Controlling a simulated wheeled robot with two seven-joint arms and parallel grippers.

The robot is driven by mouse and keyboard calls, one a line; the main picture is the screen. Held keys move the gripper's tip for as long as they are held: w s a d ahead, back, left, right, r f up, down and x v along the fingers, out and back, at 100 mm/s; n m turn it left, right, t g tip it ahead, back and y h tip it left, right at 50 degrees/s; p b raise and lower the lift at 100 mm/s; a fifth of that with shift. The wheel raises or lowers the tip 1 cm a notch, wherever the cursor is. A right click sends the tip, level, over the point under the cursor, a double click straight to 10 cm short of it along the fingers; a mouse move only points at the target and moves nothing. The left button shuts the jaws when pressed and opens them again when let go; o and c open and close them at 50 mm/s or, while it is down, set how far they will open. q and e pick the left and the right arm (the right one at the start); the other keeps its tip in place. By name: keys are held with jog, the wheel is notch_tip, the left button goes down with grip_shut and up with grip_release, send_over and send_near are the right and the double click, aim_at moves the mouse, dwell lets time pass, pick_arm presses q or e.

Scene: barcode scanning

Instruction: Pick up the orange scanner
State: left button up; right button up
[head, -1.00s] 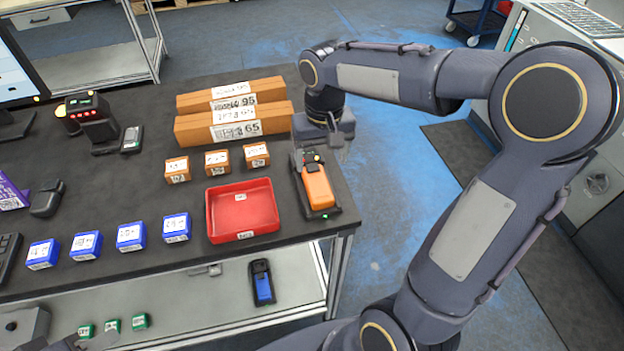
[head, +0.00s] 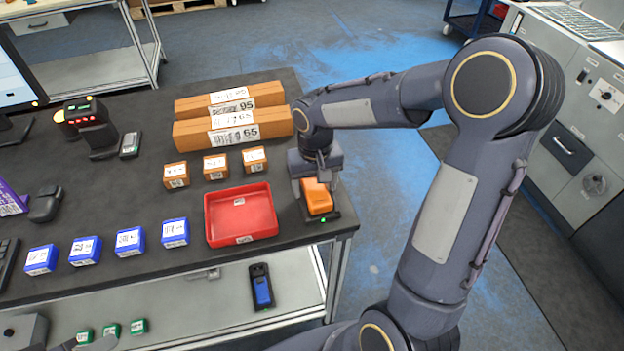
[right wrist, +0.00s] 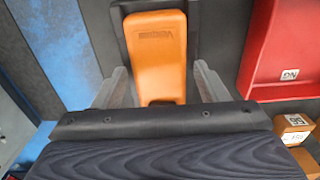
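The orange scanner (head: 319,199) sits in its dark cradle at the right end of the table, beside the red tray. My right gripper (head: 316,178) is over its far part and hides that part. In the right wrist view the scanner (right wrist: 158,48) lies between the two spread fingers of the right gripper (right wrist: 160,74), with a gap on each side. The right gripper is open and holds nothing. Part of what looks like my left gripper shows at the bottom left corner of the head view, cut off by the edge; its fingers cannot be made out.
The red tray (head: 211,226) is close left of the scanner. Small orange boxes (head: 215,166) and long brown boxes (head: 230,127) stand behind. Blue boxes (head: 130,241) line the front. A blue scanner (head: 262,290) lies on the lower shelf. Floor is open right of the table.

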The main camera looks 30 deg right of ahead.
jog(key=c, duration=1)
jog(key=shift+r, duration=0.15)
